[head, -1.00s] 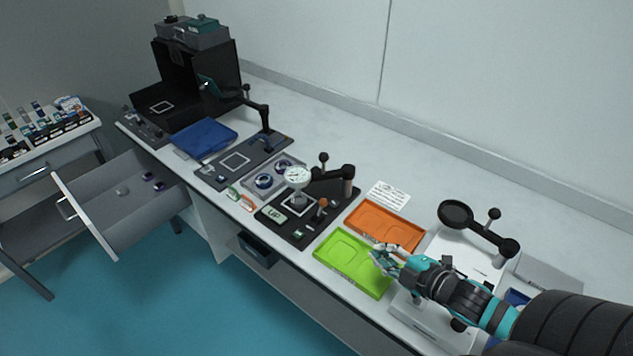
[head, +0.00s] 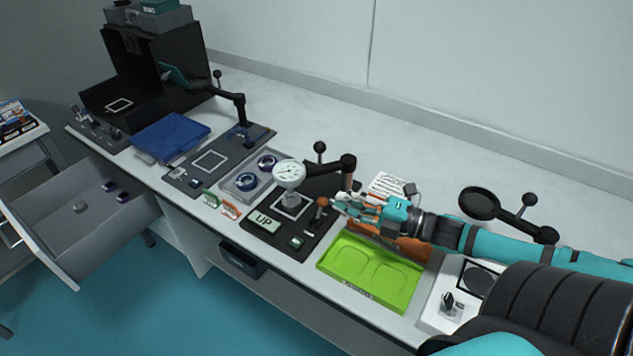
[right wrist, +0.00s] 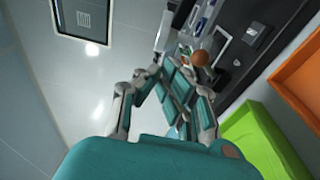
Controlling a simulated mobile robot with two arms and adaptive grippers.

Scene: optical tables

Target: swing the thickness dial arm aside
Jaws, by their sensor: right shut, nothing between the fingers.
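The thickness gauge stands on a black base (head: 270,228) with a white square outline. Its round white dial (head: 289,173) hangs over that square on a black arm (head: 325,167) that reaches left from a post at the back right. A black ball-topped lever (head: 320,148) stands up from the arm. An orange ball knob (head: 322,202) rises from the base, and it also shows in the right wrist view (right wrist: 201,58). My right gripper (head: 338,203) is shut and empty, just right of the orange knob and below the arm's post. Contact with the knob cannot be told.
A green tray (head: 350,283) lies in front of my right arm, which partly covers an orange tray (head: 425,250). A grey tray with purple-ringed parts (head: 247,182) is left of the gauge. A black magnifier (head: 480,203) stands at right. An open drawer (head: 70,245) juts out at left.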

